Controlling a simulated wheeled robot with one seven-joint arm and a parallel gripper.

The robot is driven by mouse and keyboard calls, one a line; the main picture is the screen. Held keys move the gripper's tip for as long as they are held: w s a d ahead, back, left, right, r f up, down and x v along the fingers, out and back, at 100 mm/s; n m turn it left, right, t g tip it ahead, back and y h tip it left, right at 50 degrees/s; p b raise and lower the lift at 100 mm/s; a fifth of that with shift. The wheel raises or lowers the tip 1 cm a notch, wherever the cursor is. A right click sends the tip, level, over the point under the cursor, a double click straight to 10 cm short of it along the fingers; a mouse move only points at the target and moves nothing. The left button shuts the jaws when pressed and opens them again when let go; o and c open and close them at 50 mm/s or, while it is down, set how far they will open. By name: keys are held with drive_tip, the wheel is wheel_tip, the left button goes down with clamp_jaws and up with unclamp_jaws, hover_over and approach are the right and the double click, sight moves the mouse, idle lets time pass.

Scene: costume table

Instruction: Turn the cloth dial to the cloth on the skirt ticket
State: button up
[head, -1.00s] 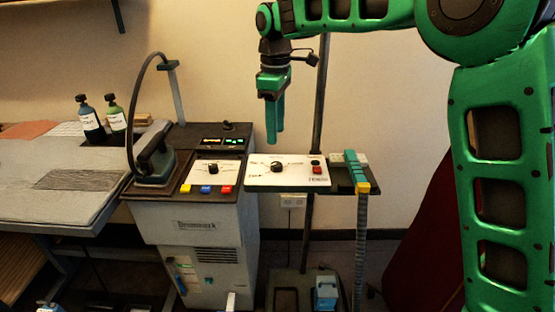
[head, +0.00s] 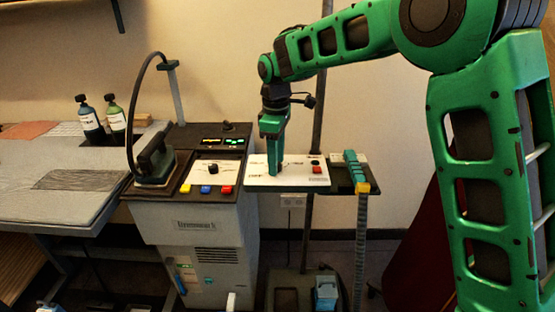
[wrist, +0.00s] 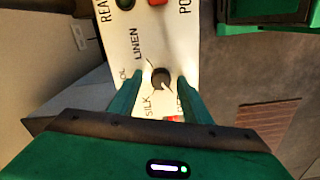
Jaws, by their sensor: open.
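The cloth dial (wrist: 160,78) is a small dark round knob on a white panel (wrist: 150,30). Around it I read LINEN, SILK and a partly hidden word ending in OL; which word it points at is not clear. My gripper (wrist: 160,84) is open, pointing down, with one finger on each side of the knob. Whether the fingers touch it I cannot tell. In the head view my gripper (head: 273,170) is down at the white panel (head: 305,180) and hides the knob. I cannot make out a skirt ticket in either view.
A red switch (head: 316,169) sits on the panel's right. Left of it stands a grey machine (head: 208,223) with another black knob (head: 212,169) and coloured buttons. An iron (head: 153,162) rests on it. A teal-and-yellow hose end (head: 356,172) lies right of the panel.

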drive_tip(key=c, duration=1)
drive_tip(key=shift+d, duration=0.2)
drive_tip(key=shift+c, duration=0.2)
drive_tip(key=shift+a, duration=0.1)
drive_tip(key=shift+m, duration=0.3)
drive_tip(key=m, duration=0.5)
drive_tip(key=shift+w+r, duration=0.1)
drive_tip(key=m, duration=0.6)
drive_tip(key=shift+w, duration=0.1)
